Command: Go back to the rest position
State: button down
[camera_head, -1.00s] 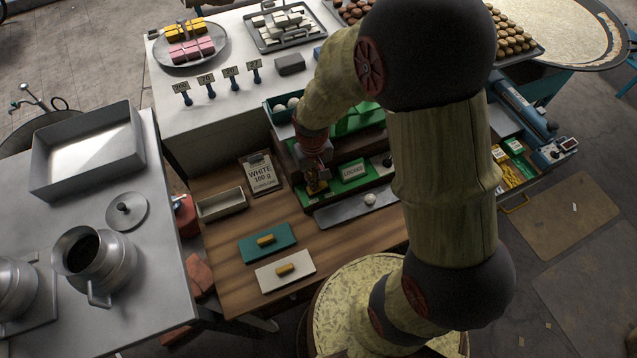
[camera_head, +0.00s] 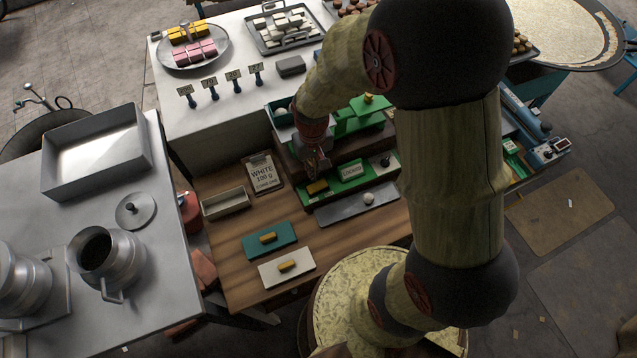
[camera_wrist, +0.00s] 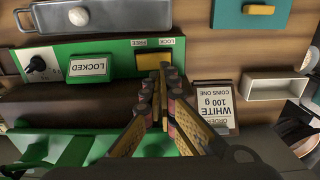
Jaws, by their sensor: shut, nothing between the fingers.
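My gripper (camera_head: 318,168) is shut and empty. In the head view it hangs just above the left end of the green panel, near its yellow block (camera_head: 317,187). In the wrist view my gripper (camera_wrist: 162,75) points toward the yellow block (camera_wrist: 150,64), which sits under the FREE and LOCK labels. A LOCKED sign (camera_head: 351,170) stands on the green panel, and it also shows in the wrist view (camera_wrist: 89,67). A black knob (camera_head: 385,161) is at the panel's right end. My arm hides part of the green device.
A teal board (camera_head: 250,247) and a white board (camera_head: 270,278) each carry a yellow bar. A white order card (camera_head: 263,173) and an empty tray (camera_head: 226,204) lie to the left. A grey tray (camera_head: 340,210) with a white ball lies in front of the panel. Metal pots (camera_head: 105,258) stand at left.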

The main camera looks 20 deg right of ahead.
dwell(0.3)
jog(key=s+r+t+b, duration=0.5)
jog(key=s+r+b, duration=0.8)
jog(key=s+b, duration=0.1)
jog(key=shift+t+b, duration=0.3)
jog(key=shift+b, duration=0.3)
